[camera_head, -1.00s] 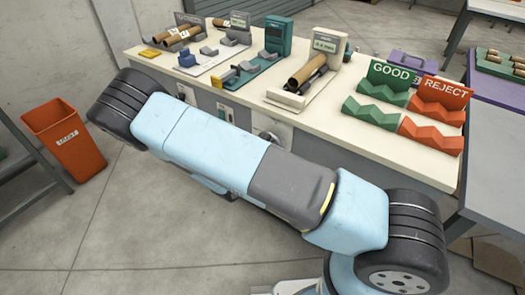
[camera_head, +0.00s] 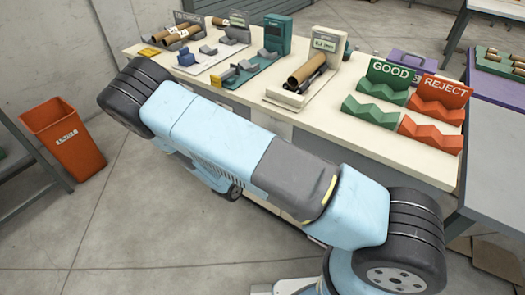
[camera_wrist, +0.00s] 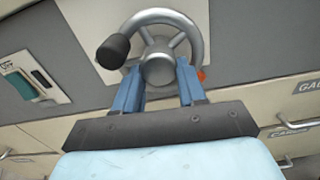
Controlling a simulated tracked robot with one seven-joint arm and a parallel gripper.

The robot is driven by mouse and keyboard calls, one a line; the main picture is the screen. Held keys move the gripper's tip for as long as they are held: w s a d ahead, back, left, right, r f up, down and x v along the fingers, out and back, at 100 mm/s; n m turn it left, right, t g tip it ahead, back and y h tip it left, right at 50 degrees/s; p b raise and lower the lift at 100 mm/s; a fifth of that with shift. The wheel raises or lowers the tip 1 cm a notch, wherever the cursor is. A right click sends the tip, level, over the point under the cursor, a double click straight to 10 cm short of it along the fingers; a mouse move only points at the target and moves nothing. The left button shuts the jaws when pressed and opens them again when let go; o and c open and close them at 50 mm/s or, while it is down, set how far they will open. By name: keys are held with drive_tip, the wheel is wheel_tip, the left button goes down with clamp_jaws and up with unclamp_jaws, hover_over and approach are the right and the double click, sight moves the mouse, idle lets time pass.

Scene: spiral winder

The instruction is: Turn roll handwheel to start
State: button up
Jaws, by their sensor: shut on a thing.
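The roll handwheel (camera_wrist: 196,24) shows in the wrist view as a grey metal ring with spokes, a round hub (camera_wrist: 158,69) and a black knob (camera_wrist: 113,51) at its upper left. It is mounted on the front of the bench. My gripper (camera_wrist: 160,76) is shut on the handwheel at its hub, with one blue finger on each side. In the head view my arm hides the handwheel and my fingers. A roll tube (camera_head: 307,68) lies on a white gauge stand with a lit readout (camera_head: 325,43) on the bench top.
Left of the handwheel is a panel with a green switch (camera_wrist: 18,84). Drawers (camera_wrist: 287,101) are at the right. The bench top carries a green GOOD rack (camera_head: 376,110) and a red REJECT rack (camera_head: 432,132). An orange bin (camera_head: 66,138) stands on open floor at the left.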

drive_tip(key=n, duration=2.5)
drive_tip(key=shift+s+d+r+n, duration=0.1)
drive_tip(key=shift+s+r+n, duration=0.1)
drive_tip(key=shift+r+n, duration=0.1)
idle(0.4)
drive_tip(key=o, duration=0.7)
drive_tip(key=shift+f, duration=0.1)
drive_tip(key=o, duration=0.4)
drive_tip(key=shift+c, duration=0.2)
drive_tip(key=v, duration=1.3)
drive_tip(key=shift+s+a, duration=0.2)
drive_tip(key=shift+s, duration=0.05)
